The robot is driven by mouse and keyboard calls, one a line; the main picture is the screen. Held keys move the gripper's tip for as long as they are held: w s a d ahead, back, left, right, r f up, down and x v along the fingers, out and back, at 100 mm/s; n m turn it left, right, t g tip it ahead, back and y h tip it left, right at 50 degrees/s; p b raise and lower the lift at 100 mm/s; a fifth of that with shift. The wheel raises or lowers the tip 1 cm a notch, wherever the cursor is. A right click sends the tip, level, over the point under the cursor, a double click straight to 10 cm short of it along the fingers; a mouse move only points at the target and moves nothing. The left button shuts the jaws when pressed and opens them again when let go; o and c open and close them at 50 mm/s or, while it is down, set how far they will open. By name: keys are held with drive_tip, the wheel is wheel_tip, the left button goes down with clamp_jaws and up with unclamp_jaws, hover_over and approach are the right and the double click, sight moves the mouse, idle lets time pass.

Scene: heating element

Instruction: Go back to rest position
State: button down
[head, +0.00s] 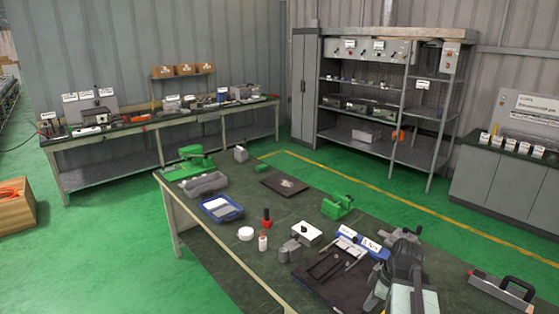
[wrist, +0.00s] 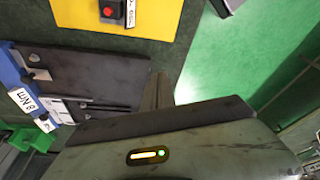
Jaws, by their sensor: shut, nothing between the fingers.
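My gripper (wrist: 158,90) shows in the wrist view, its fingers together with nothing between them. It points past a dark plate (wrist: 95,72) that carries a blue block (wrist: 22,85) with a white label. In the head view my arm stands at the lower right, over the near end of the green-topped workbench (head: 215,240). My gripper's fingertips are hard to make out there.
A yellow panel with a red button (wrist: 112,10) is at the top of the wrist view. On the bench are a blue tray (head: 221,208), a red bottle (head: 266,217), a green vise (head: 337,206) and a dark plate with rods (head: 338,278). A handled tool (head: 502,288) lies at right.

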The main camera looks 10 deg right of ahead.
drive_tip(key=a+f+m+g+h+b, duration=0.1)
drive_tip(key=a+m, duration=0.4)
drive_tip(key=a, duration=0.5)
drive_tip(key=w+a+f+m+h+b, duration=0.1)
drive_tip(key=a+f+m, duration=0.2)
drive_tip(key=a+m, duration=0.3)
drive_tip(key=a, duration=0.5)
drive_tip(key=shift+a+f+g+b, duration=0.2)
drive_tip(key=shift+f+g+b, duration=0.05)
drive_tip(key=shift+g+b, duration=0.15)
drive_tip(key=shift+d, duration=0.15)
